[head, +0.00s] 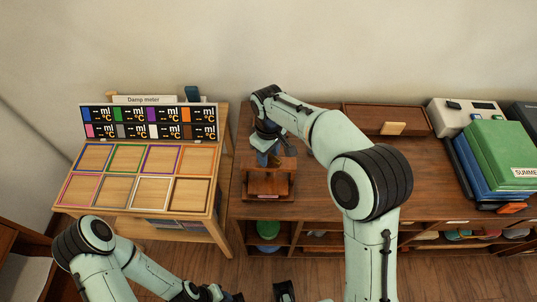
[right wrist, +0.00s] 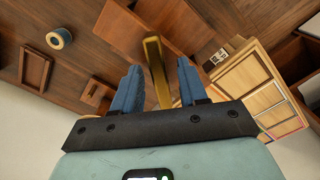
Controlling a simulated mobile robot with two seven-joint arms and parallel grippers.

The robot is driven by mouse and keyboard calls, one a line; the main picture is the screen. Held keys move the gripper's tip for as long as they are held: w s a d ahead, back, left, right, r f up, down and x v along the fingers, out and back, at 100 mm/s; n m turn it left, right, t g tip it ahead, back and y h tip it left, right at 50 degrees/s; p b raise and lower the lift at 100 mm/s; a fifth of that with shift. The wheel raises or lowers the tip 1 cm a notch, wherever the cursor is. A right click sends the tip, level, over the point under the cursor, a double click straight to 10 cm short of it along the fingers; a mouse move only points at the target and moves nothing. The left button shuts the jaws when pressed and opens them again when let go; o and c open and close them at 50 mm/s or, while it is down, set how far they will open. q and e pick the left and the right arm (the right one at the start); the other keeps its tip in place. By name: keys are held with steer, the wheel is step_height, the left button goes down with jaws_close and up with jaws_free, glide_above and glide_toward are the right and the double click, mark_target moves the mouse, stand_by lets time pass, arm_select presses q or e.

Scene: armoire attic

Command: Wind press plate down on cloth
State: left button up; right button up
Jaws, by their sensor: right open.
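The wooden press (head: 268,188) stands on the dark wooden cabinet top, left of centre in the head view. My right gripper (head: 266,153) is over it, pointing down and hiding its upper part. In the right wrist view the blue fingers of my right gripper (right wrist: 158,88) are apart, one on each side of a brass bar (right wrist: 154,55), with gaps visible. The bar seems to belong to the press. I cannot make out the press plate or any cloth. My left gripper (head: 222,295) is low at the bottom edge, partly cut off.
A damp meter board (head: 148,122) with coloured frames stands on a light wooden stand at left. A brown tray (head: 385,119) lies behind the right arm. Green and blue binders (head: 500,150) and a pale box (head: 465,112) fill the right. Shelves below hold rolled items.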

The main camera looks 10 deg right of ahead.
steer(key=shift+f, duration=0.25)
jaws_close()
steer(key=shift+m, duration=0.3)
